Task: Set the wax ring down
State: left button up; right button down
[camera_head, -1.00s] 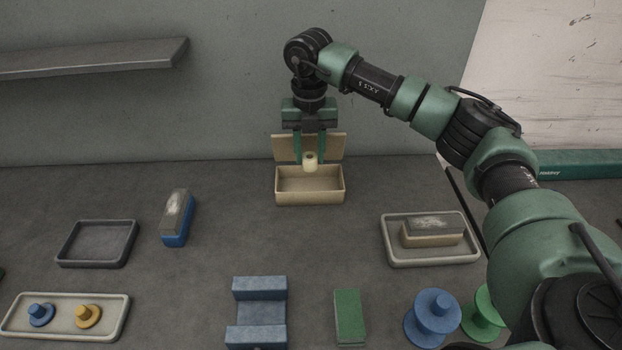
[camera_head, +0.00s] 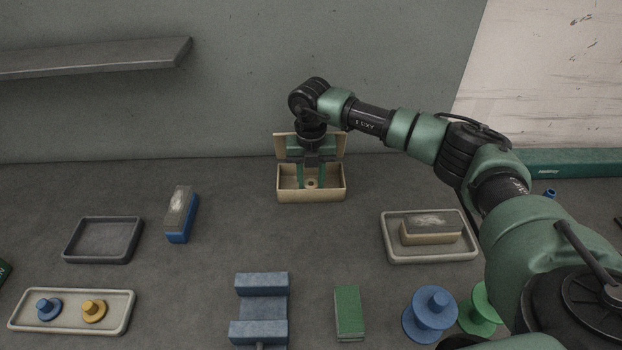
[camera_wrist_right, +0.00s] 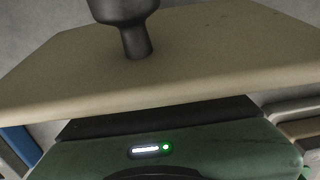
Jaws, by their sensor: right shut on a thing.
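The wax ring (camera_head: 311,183) is a small cream ring with a hole in its top. It is inside the open tan box (camera_head: 312,197) at the back of the table, between the fingertips of my right gripper (camera_head: 312,182). My right gripper points down into the box and is shut on the ring. The box's front wall hides the ring's lower part, so I cannot tell whether it touches the floor. The raised lid (camera_head: 338,146) stands behind the gripper. The right wrist view shows a tan panel (camera_wrist_right: 200,60) close up, not the ring. My left gripper is not in view.
A dark empty tray (camera_head: 104,259) and a blue-based brush (camera_head: 180,214) are at left. A pale tray (camera_head: 120,325) holds blue and yellow pieces. A blue cradle (camera_head: 262,308), green block (camera_head: 349,313) and spools (camera_head: 430,316) stand in front. Another tray (camera_head: 460,254) holds a block.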

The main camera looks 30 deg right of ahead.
aim_at(311, 184)
jog(key=c, duration=1)
grip_release()
jog(key=shift+f, duration=0.15)
jog(key=shift+r, duration=0.2)
notch_tip(311, 184, up, 12)
jog(key=b, duration=0.2)
